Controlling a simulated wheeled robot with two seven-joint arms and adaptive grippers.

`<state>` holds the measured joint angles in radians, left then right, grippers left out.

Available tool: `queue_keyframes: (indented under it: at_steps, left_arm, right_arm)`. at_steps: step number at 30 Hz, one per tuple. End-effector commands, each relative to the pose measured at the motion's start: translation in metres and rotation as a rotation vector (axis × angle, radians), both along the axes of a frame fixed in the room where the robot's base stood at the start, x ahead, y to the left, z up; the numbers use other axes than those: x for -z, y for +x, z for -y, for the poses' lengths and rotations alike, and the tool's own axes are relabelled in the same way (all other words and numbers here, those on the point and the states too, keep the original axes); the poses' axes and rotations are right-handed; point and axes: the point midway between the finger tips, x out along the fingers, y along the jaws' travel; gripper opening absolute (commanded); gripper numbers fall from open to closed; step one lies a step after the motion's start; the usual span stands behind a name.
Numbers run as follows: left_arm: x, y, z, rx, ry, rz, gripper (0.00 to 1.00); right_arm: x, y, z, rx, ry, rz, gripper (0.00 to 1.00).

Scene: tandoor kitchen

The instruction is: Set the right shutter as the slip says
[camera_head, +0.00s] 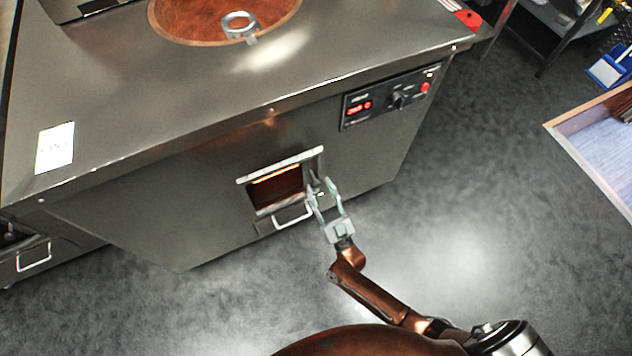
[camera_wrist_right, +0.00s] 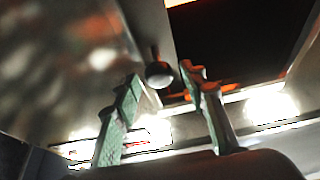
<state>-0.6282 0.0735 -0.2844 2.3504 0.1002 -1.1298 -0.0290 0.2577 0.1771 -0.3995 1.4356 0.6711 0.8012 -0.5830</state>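The slip (camera_head: 55,147) is a white card on the left of the steel counter top; its print is too small to read. In the oven front is a small draft opening (camera_head: 272,190) with an orange glow inside. A narrow metal shutter plate (camera_head: 316,162) shows at its right edge, and much of the opening is uncovered. My right gripper (camera_head: 321,187) is open at that edge. In the right wrist view a round dark knob (camera_wrist_right: 158,75) sits between the spread fingers, with no finger clearly touching it. My left gripper is out of view.
A control panel (camera_head: 388,97) with red digits, a knob and a red button is up and right of the opening. A pale drawer handle (camera_head: 293,215) is just below it. A tandoor mouth (camera_head: 185,22) is on top. The floor (camera_head: 470,240) to the right is clear.

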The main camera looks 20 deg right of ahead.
Motion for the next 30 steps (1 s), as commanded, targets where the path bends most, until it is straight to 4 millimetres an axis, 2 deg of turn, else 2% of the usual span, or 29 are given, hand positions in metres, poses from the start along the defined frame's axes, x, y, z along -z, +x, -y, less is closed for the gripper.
queue_keyframes:
  at_steps: [6,15,30]
  left_arm:
    - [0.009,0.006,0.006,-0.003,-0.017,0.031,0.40]
    - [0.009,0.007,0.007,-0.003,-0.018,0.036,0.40]
    - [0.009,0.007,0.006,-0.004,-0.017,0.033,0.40]
  right_arm:
    - [-0.006,0.017,0.000,0.001,-0.001,-0.001,0.39]
    - [-0.008,0.019,0.000,0.000,-0.001,-0.001,0.38]
    - [-0.007,0.019,0.000,0.000,0.000,-0.002,0.04]
